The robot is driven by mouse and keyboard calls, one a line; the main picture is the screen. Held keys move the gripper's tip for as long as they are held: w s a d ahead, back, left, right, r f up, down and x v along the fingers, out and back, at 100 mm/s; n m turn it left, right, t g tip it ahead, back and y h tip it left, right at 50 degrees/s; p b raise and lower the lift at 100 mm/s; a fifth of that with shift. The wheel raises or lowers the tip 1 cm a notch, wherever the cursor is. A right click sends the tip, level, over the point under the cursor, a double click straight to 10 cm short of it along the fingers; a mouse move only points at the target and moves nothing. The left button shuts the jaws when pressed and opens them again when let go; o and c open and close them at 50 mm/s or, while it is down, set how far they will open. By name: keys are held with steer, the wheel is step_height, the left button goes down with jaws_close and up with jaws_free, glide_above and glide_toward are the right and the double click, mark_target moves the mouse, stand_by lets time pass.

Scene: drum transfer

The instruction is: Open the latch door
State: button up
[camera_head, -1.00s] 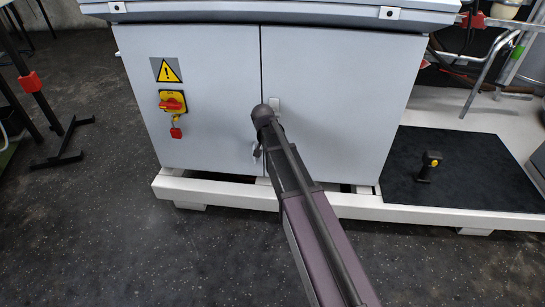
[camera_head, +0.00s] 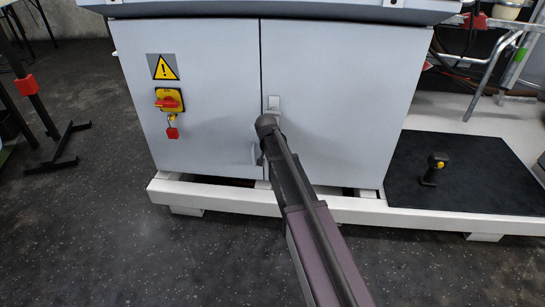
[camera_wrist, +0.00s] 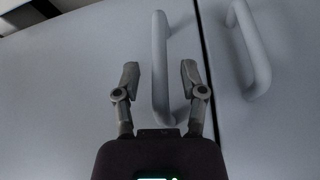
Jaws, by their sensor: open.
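In the wrist view a pale upright bar handle (camera_wrist: 159,60) stands between the two spread fingers of my gripper (camera_wrist: 157,77), with a gap on both sides. My gripper is open and empty. A second bar handle (camera_wrist: 250,50) is across the dark door seam.
The left door bears a warning sign (camera_head: 163,67) and a red-yellow switch (camera_head: 169,101). A white base frame (camera_head: 225,195) runs below the doors. A black mat (camera_head: 465,180) with a small black device (camera_head: 434,168) lies to the right. Dark floor in front is clear.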

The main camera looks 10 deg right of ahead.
steer(key=shift+f, duration=0.1)
jaws_close()
stand_by(0.3)
